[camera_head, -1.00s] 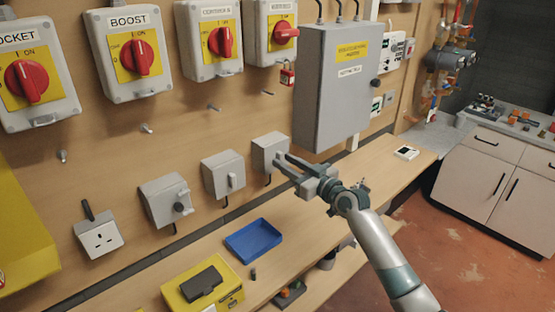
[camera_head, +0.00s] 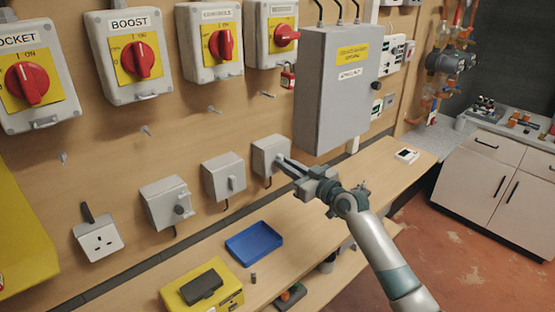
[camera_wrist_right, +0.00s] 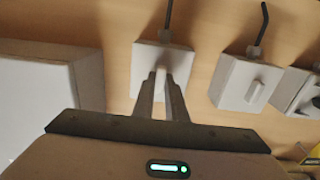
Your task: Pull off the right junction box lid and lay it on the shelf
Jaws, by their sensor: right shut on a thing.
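The right junction box (camera_head: 267,154) is a small pale grey box on the wooden wall, left of and below the big grey cabinet. It also shows in the wrist view (camera_wrist_right: 147,58), its lid (camera_wrist_right: 178,60) facing me with a small upright handle (camera_wrist_right: 160,76). My right gripper (camera_head: 284,161) is at the lid's front, its two fingers closed on the handle. The fingertips show in the wrist view (camera_wrist_right: 163,82), one on each side of the handle. The lid appears to sit on the box. My left gripper is not in view.
The wooden shelf (camera_head: 345,186) runs below the boxes, with a blue tray (camera_head: 254,243) and a yellow case (camera_head: 226,290) on it. The middle junction box (camera_head: 223,175) is to the left. The large grey cabinet (camera_head: 330,110) juts out above right.

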